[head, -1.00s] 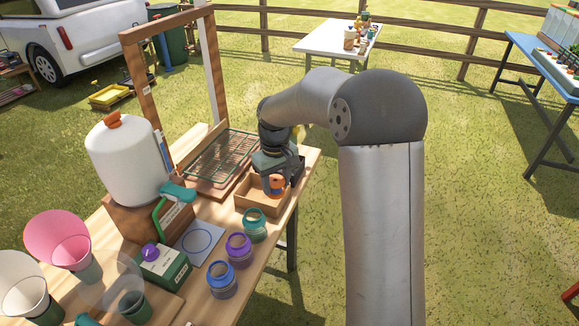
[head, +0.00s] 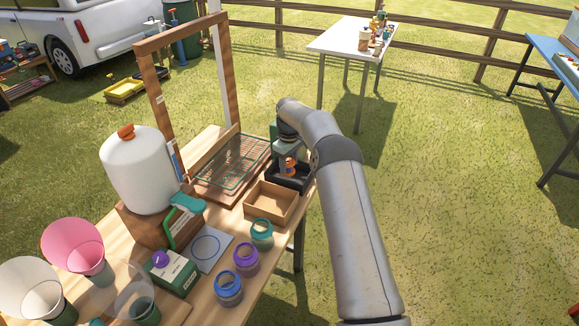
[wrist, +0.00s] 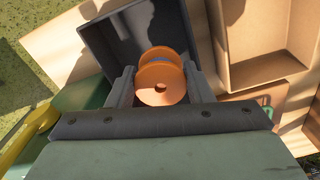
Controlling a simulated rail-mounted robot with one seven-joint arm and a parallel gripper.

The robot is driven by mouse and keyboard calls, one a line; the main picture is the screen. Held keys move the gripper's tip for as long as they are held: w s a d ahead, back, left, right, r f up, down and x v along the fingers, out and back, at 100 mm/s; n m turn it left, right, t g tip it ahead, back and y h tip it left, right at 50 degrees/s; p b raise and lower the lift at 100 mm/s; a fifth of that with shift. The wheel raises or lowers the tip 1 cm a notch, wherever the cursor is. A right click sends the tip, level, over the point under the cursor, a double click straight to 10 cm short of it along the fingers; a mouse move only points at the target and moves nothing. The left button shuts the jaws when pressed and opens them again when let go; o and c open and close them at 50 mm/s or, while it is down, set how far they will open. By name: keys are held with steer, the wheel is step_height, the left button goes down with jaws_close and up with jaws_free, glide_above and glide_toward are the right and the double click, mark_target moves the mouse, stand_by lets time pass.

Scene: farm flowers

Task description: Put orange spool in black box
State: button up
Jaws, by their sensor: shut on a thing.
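The orange spool (wrist: 163,80) is between the fingers of my gripper (wrist: 160,90), which is shut on it. In the head view the spool (head: 289,166) shows at the black box (head: 304,179), on the table's far right corner. In the wrist view the dark box (wrist: 112,45) lies beyond and around the spool. I cannot tell whether the spool touches the box floor. Part of the box is hidden by my gripper in both views.
An open cardboard box (head: 270,201) stands just in front of the black box. A wire rack (head: 232,162) is to its left, under a wooden frame (head: 149,93). Several jars (head: 246,258) stand nearer on the table. Open grass lies to the right.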

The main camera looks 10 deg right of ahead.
mark_target(289, 169)
steer(key=shift+w+d+f, duration=0.15)
steer(key=shift+w+f, duration=0.35)
steer(key=shift+f, duration=0.05)
steer(key=shift+w+f+p, duration=0.1)
steer(key=shift+f+p, duration=0.4)
steer(key=shift+f, duration=1.15)
steer(key=shift+f, duration=0.15)
steer(key=o, duration=0.7)
